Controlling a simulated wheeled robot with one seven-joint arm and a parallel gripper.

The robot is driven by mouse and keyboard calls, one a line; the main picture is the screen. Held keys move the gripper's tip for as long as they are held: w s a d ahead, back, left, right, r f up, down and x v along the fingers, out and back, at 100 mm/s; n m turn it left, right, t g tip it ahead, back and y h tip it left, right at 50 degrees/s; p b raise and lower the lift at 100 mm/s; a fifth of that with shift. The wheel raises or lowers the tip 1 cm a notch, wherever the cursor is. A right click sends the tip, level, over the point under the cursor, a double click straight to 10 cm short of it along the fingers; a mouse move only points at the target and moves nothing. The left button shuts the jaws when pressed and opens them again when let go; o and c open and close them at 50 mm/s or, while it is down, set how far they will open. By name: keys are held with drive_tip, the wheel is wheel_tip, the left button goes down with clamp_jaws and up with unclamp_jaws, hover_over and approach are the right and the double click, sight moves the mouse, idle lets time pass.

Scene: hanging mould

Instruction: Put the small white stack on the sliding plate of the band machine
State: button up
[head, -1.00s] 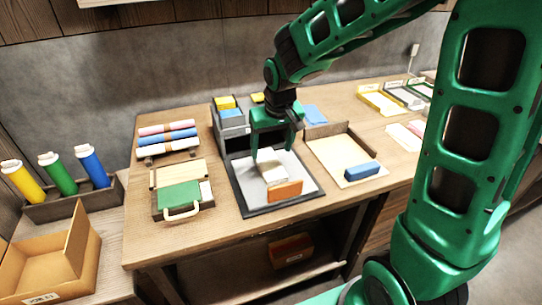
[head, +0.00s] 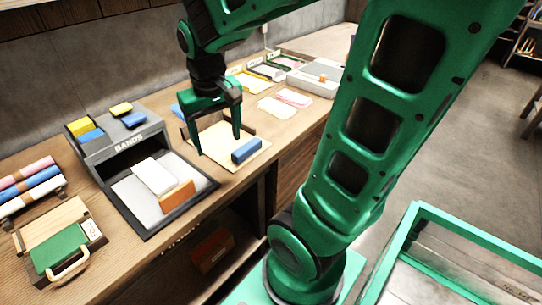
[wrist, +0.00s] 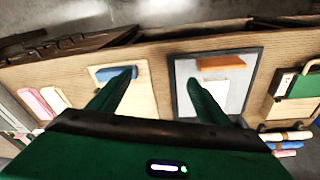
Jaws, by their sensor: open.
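The small white stack (head: 154,176) lies flat on the grey sliding plate (head: 140,205) of the band machine (head: 125,145), beside an orange block (head: 177,196). My gripper (head: 218,146) is open and empty, over the wooden tray to the right of the machine. Its fingers point down, apart from the white stack.
A blue block (head: 246,150) lies in the wooden tray (head: 215,136), close to my gripper. Yellow and blue blocks sit on top of the machine. A green-fronted case (head: 60,250) and rolls (head: 30,185) lie left. Pink and pale sheets (head: 278,107) lie right.

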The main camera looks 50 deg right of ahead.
drive_tip(key=s+d+m, duration=0.1)
drive_tip(key=s+d, duration=0.1)
drive_tip(key=s, duration=0.5)
drive_tip(key=s+d+f+m+g+y, duration=0.1)
drive_tip(key=s+d+m, duration=0.1)
drive_tip(key=s, duration=0.6)
drive_tip(key=shift+s+d+f, duration=0.25)
drive_tip(key=shift+d+f, duration=0.05)
drive_tip(key=shift+d, duration=0.3)
drive_tip(key=shift+w+f+g, duration=0.25)
drive_tip(key=shift+w+g, duration=0.05)
drive_tip(key=shift+w, duration=0.35)
